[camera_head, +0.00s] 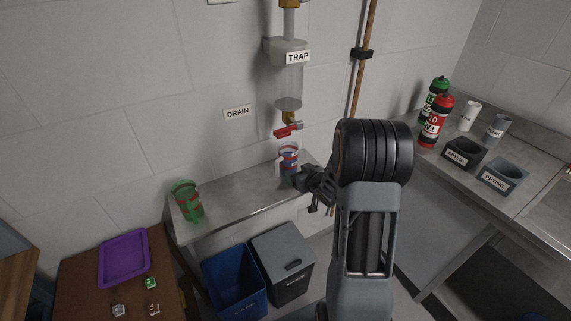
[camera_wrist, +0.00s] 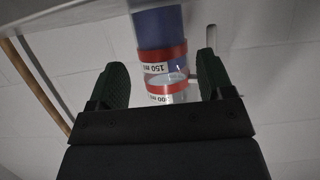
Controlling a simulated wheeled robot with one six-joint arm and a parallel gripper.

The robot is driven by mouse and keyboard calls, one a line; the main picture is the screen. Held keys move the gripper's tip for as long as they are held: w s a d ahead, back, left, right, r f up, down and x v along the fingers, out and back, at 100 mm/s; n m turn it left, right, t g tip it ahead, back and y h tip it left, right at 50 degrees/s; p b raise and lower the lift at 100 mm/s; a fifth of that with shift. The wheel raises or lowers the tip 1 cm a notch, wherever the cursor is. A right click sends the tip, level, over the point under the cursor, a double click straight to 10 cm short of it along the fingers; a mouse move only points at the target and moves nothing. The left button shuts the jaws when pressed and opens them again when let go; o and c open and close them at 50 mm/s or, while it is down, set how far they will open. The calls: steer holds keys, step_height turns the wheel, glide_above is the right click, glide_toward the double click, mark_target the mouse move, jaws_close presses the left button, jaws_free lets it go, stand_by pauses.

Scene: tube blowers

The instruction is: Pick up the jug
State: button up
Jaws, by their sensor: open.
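A clear jug (camera_head: 290,154) with a pale handle, red bands and blue contents stands on the metal shelf (camera_head: 240,197) under the drain tap. In the wrist view the jug (camera_wrist: 158,30) shows upside down, with red bands marked in ml and blue inside. My gripper (camera_wrist: 163,76) is open, with one green-padded finger on each side of the jug's line. I cannot tell whether the fingers are around it or just short of it. In the head view my gripper (camera_head: 302,182) is at the jug's near right side, and my arm hides part of this area.
A green, red-banded container (camera_head: 186,201) stands at the shelf's left end. The red-handled tap (camera_head: 288,130) hangs just above the jug, below the trap (camera_head: 289,75). Blue (camera_head: 232,285) and grey (camera_head: 284,262) bins stand below. The shelf between the two vessels is clear.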

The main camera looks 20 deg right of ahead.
mark_target(293, 169)
steer(key=shift+p+x, duration=0.55)
steer(key=shift+x, duration=2.7)
steer(key=shift+s, duration=0.1)
steer(key=shift+c, duration=0.4)
steer(key=shift+d, duration=0.1)
steer(key=c, duration=0.8)
